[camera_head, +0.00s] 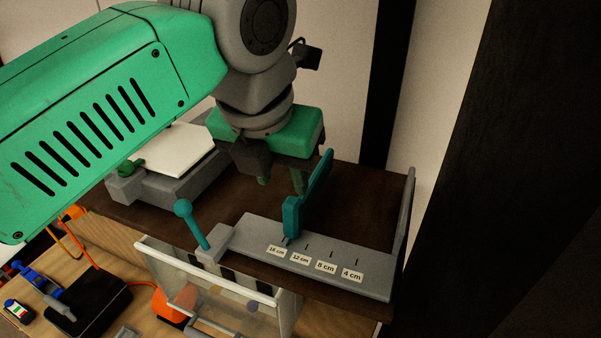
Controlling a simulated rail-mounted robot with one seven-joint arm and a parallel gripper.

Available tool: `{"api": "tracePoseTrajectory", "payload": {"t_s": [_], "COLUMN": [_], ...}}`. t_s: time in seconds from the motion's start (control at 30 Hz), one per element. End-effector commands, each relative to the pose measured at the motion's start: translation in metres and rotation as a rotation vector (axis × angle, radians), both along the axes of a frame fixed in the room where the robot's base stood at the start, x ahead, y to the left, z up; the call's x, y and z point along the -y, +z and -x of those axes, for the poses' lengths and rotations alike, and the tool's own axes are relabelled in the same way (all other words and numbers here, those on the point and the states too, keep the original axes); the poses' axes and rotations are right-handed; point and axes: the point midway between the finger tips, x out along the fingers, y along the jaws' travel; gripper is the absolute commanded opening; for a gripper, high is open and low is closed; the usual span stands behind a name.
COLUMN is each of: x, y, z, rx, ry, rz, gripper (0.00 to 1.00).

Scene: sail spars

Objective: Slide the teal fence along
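The teal fence (316,182) stands upright on the grey scale rail (345,268). Its thick front block (291,216) sits by the tick at the leftmost label, which seems to read 16 cm. The labels to the right read 12, 8 and 4 cm. My gripper (281,181) hangs just behind and left of the fence, pointing down. Its two green fingertips are apart, with nothing visible between them. The right fingertip is close to the fence and partly behind it; I cannot tell whether they touch.
A teal ball-ended lever (192,224) rises at the rail's left end. A grey upright plate (405,225) bounds the right side. A grey device with a white top (172,150) stands behind left. A clear panel (215,285) is in front. The brown surface right of the fence is clear.

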Motion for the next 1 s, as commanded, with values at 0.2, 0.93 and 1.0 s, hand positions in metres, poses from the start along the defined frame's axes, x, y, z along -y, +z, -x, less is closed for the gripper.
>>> {"api": "tracePoseTrajectory", "payload": {"t_s": [0.2, 0.93, 1.0], "x": [0.004, 0.012, 0.011], "y": [-0.021, -0.072, -0.072], "z": [-0.006, -0.024, -0.024], "rx": [-0.001, 0.001, 0.001], "ry": [-0.002, -0.003, -0.003], "rz": [0.002, 0.003, 0.003], "gripper": [0.38, 0.03, 0.04]}}
